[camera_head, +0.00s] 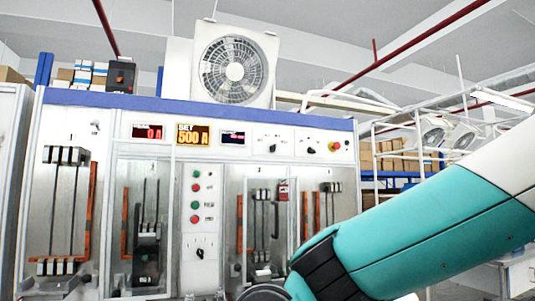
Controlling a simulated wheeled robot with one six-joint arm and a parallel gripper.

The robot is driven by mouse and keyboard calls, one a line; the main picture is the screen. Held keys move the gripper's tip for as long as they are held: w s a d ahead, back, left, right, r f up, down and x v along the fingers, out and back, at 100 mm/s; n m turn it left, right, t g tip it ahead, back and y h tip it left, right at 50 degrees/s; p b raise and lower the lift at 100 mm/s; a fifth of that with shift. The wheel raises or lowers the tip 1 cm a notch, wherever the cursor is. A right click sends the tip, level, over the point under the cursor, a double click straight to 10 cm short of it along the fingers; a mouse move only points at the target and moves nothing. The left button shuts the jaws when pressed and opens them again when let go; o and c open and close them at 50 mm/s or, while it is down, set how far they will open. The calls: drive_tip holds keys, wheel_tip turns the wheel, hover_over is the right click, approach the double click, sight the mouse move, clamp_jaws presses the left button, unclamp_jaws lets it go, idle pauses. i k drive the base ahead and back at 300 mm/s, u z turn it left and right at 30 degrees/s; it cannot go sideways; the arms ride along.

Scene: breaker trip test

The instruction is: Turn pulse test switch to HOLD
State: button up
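A test cabinet (265,115) with a blue top edge fills the left and middle of the view. Small black rotary knobs sit on its upper strip, one (272,147) near the middle and one (311,151) further right, beside a red knob on a yellow plate (334,146). Another black rotary switch (200,253) is low on the centre panel, below the column of red and green buttons (196,203). The labels are too small to read, so I cannot tell which is the pulse test switch or its setting. My teal arm crosses the lower right; my gripper is out of view.
An orange display (194,135) reads "SET 500 A", between two smaller displays. Glass-fronted bays with breaker fixtures flank the button panel. A white fan box (234,65) stands on top. Shelves with boxes (405,155) stand at the right behind my arm.

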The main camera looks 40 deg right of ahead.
sight(310, 149)
drive_tip(key=u, duration=0.05)
drive_tip(key=i, duration=0.8)
drive_tip(key=z, duration=0.6)
drive_tip(key=i, duration=0.65)
drive_tip(key=z, duration=0.75)
